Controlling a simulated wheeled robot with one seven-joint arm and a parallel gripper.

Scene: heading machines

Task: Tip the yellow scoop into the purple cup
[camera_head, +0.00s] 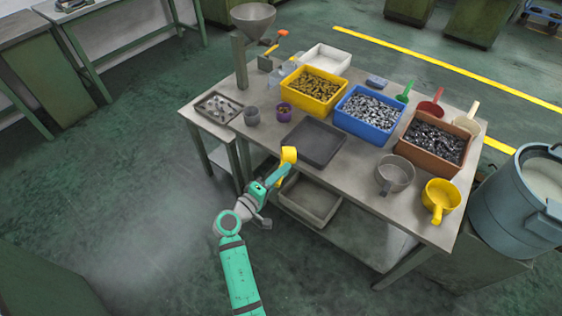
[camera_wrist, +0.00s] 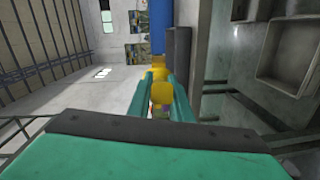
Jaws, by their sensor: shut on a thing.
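The yellow scoop (camera_head: 288,154) is in my gripper (camera_head: 281,170), which is shut on it at the near edge of the table. It also shows between the teal fingers in the wrist view (camera_wrist: 161,93). Its contents are hidden from me. The purple cup (camera_head: 284,112) stands upright on the table, beyond the scoop and apart from it. A grey tray lies to the right between them and the blue bin.
A grey cup (camera_head: 251,116) stands left of the purple cup. The dark tray (camera_head: 314,142) lies right of the scoop. A yellow bin (camera_head: 315,98), a blue bin (camera_head: 368,122) and a brown bin (camera_head: 402,148) stand behind. A yellow dipper (camera_head: 440,198) sits at the right.

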